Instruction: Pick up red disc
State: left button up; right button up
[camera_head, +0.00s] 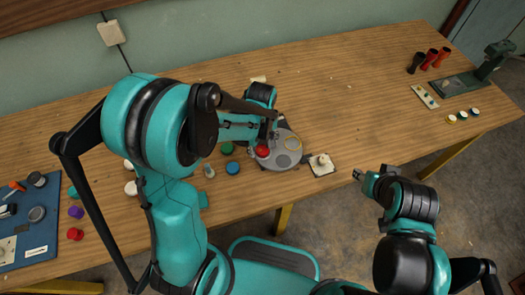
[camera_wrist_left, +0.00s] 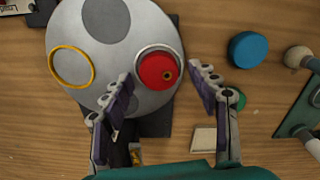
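The red disc (camera_head: 262,150) sits on a round grey plate (camera_head: 283,158) on the wooden table. In the left wrist view, the red disc (camera_wrist_left: 157,70) lies within a silver ring on the grey plate (camera_wrist_left: 120,70). My left gripper (camera_head: 270,136) is over the plate at the disc. In the left wrist view, the left gripper (camera_wrist_left: 161,74) is open, with one finger on each side of the red disc; contact is not clear. My right gripper (camera_head: 360,175) is off the table's front edge, away from the disc; its finger opening is too small to tell.
A yellow ring (camera_wrist_left: 71,66) lies on the plate. A blue disc (camera_wrist_left: 248,49) lies beside it on the table. Red and black cups (camera_head: 431,59) stand far right. The table's back middle is clear.

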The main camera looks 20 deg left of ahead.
pick_arm(q)
jog(key=c, duration=0.7)
jog(key=shift+r, duration=0.1)
